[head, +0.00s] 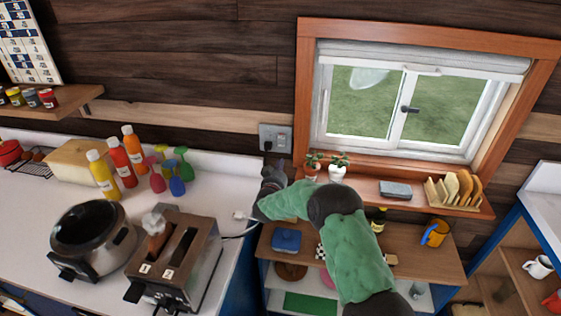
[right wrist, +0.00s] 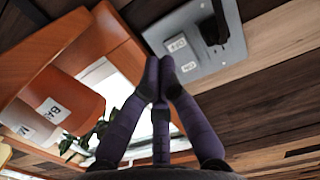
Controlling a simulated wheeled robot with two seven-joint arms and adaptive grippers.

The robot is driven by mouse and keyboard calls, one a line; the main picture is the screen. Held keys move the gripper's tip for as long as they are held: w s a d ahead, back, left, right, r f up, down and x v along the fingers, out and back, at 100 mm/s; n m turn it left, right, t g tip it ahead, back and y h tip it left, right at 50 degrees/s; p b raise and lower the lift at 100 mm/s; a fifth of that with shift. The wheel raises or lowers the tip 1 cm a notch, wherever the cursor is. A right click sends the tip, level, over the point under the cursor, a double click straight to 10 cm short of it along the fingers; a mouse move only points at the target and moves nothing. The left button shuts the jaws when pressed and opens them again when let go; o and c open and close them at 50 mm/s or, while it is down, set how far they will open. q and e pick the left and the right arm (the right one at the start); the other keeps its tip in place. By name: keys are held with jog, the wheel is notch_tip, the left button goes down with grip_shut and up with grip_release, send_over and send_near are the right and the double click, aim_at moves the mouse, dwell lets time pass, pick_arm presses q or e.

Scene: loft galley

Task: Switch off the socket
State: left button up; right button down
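The socket (head: 275,138) is a grey wall plate left of the window, with a black plug in its lower left part. In the right wrist view the socket plate (right wrist: 226,58) is close and tilted, with the black plug (right wrist: 212,30) and two small white labels beside it. My right gripper (head: 270,168) is just below the socket in the head view. In the right wrist view its purple fingertips (right wrist: 159,68) are together and empty, near the plate's edge; contact cannot be told. My left gripper is not in view.
The window sill (head: 385,196) holds two potted plants (head: 338,166) close to my right arm. A toaster (head: 178,262), a cooker (head: 92,242) and several bottles (head: 118,160) stand on the left counter.

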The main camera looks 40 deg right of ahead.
jog(key=v, duration=0.7)
jog(key=shift+f+p, duration=0.3)
jog(key=shift+f, duration=0.25)
jog(key=shift+s+f, duration=0.1)
